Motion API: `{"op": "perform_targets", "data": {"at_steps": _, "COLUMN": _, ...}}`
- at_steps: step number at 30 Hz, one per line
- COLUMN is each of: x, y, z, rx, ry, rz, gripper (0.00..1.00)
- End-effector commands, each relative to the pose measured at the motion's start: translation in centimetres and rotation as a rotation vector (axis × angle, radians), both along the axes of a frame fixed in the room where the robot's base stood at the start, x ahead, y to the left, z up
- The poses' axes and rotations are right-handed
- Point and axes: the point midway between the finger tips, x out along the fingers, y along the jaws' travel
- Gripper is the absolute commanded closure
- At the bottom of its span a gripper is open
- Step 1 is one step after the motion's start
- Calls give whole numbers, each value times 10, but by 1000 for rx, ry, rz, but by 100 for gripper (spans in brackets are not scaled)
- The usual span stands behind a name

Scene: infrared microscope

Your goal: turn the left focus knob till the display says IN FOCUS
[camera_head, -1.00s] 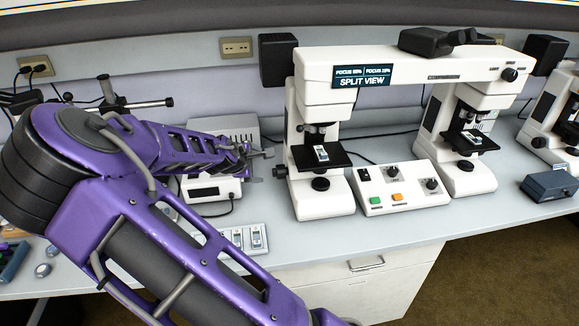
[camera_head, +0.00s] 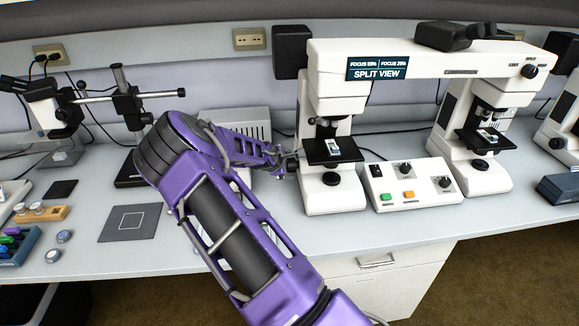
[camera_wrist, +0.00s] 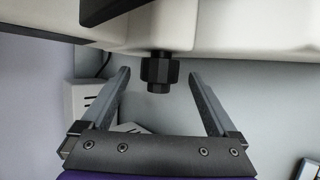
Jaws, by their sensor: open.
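The comparison microscope (camera_head: 450,62) is white, with two stands joined by a bridge. Its display (camera_head: 376,68) reads SPLIT VIEW, with two FOCUS percentages above; the left looks like 55% and the right like 25%, both small. The left focus knob (camera_wrist: 159,72) is black and ridged and sticks out from the left stand (camera_head: 327,188). My gripper (camera_wrist: 158,80) is open, with one finger on each side of the knob and a gap visible on both sides.
The control box (camera_head: 410,186) with green and orange buttons stands between the two stands. The left stage (camera_head: 318,152) is just above my gripper. A grey-white instrument (camera_head: 235,124) stands behind my arm. A dark square mat (camera_head: 130,222) lies at left.

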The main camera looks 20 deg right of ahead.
Motion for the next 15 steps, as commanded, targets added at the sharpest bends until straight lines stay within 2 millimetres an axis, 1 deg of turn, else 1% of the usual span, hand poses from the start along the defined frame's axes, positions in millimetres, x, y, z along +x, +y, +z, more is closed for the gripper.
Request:
{"op": "perform_targets", "data": {"at_steps": 1, "x": 4, "y": -5, "z": -5, "rx": -1, "ry": 0, "rz": -1, "gripper": 6}}
{"op": "perform_targets", "data": {"at_steps": 6, "x": 10, "y": -11, "z": -13, "rx": 0, "ry": 1, "rz": -1, "gripper": 6}}
{"op": "perform_targets", "data": {"at_steps": 15, "x": 11, "y": -12, "z": -14, "rx": 0, "ry": 0, "rz": 0, "gripper": 6}}
